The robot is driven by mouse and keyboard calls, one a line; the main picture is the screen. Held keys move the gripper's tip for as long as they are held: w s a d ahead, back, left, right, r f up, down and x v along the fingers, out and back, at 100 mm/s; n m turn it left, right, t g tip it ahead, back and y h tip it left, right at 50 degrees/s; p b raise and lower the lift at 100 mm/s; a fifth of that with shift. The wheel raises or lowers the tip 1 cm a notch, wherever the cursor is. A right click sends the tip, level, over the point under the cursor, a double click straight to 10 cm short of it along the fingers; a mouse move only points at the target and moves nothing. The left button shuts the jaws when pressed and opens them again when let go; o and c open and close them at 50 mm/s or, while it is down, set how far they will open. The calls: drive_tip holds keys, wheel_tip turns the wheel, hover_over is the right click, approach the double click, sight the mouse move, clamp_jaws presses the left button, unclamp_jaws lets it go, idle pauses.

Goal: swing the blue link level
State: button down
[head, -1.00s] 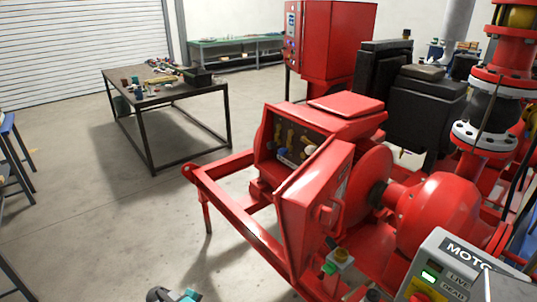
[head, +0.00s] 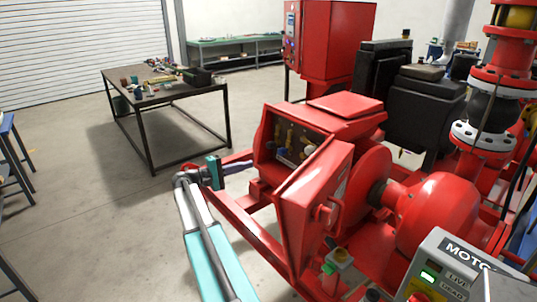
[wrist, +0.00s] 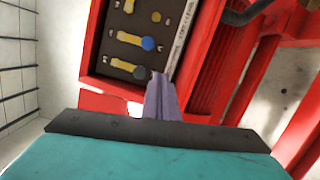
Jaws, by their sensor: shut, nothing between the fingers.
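The blue link shows in the wrist view as a brass-yellow bar with a blue knob (wrist: 148,43) at its right end. It lies across the picture, inside an open red box. In the head view its blue knob (head: 281,151) is small, low in the box's dark panel. My gripper (wrist: 158,78) is shut and empty, its pale purple fingers pointing at the panel's lower edge in the wrist view. They are just below the blue knob in that picture; I cannot tell the depth between them. In the head view my gripper (head: 248,165) is left of the box opening.
Other links sit beside it: one with a yellow knob (wrist: 156,17), another (wrist: 128,68) partly hidden near my fingertips. The open red box door (head: 312,215) stands to the right. A red skid rail (head: 235,215) runs below. A motor switch box (head: 440,265) stands front right.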

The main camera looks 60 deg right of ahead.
drive_tip(key=r, duration=0.1)
drive_tip(key=d+r, duration=0.1)
drive_tip(key=shift+s+d+r+g, duration=0.1)
drive_tip(key=shift+s+r+g, duration=0.1)
drive_tip(key=shift+r+g, duration=0.15)
drive_tip(key=shift+p+x, duration=1.9)
drive_tip(key=shift+x, duration=3.1)
drive_tip(key=shift+w+r, duration=0.1)
